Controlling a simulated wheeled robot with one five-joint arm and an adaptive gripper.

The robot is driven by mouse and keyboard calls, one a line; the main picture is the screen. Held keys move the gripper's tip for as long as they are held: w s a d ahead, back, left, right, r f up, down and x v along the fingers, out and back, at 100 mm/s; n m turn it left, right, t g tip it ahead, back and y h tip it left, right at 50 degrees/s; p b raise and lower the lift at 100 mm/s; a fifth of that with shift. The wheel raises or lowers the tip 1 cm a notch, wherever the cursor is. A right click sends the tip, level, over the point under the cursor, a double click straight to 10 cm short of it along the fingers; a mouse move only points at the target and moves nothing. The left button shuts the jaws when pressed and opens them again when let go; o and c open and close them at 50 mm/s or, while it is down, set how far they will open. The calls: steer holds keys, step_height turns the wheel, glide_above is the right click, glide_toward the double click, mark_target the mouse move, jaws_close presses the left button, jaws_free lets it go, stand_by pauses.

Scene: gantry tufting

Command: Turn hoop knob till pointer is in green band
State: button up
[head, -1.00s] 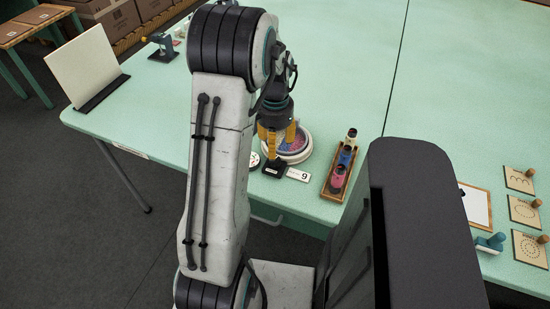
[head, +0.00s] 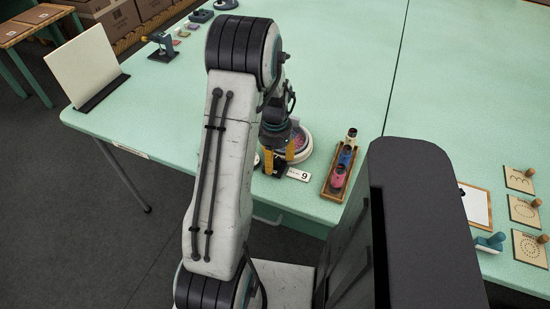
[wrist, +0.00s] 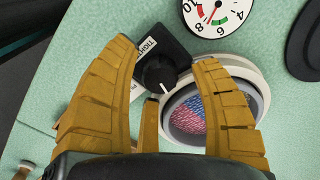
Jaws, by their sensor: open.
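The hoop knob (wrist: 158,73) is a dark round knob with a white line, on a black box marked "TIGHT" in the wrist view. My gripper (wrist: 163,54) is open, its yellow fingers spread on either side of the knob; I cannot tell whether any finger touches it. The white gauge (wrist: 222,30) has red and green bands and a thin pointer; its upper part is cut off, and I cannot read the pointer surely against the green band. The pale hoop (wrist: 257,75) holds pink and blue tufted cloth. In the head view my gripper (head: 280,156) hangs over the box beside the hoop (head: 304,150).
A wooden tray (head: 328,188) of coloured spools stands right of the hoop. A dark disc (wrist: 305,45) is at the wrist view's right edge. The green table (head: 345,60) is clear behind.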

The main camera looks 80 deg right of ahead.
steer(key=shift+f, duration=0.2)
jaws_close()
steer(key=shift+n+b, duration=0.4)
steer(key=shift+n, duration=0.3)
jaws_free()
stand_by(0.4)
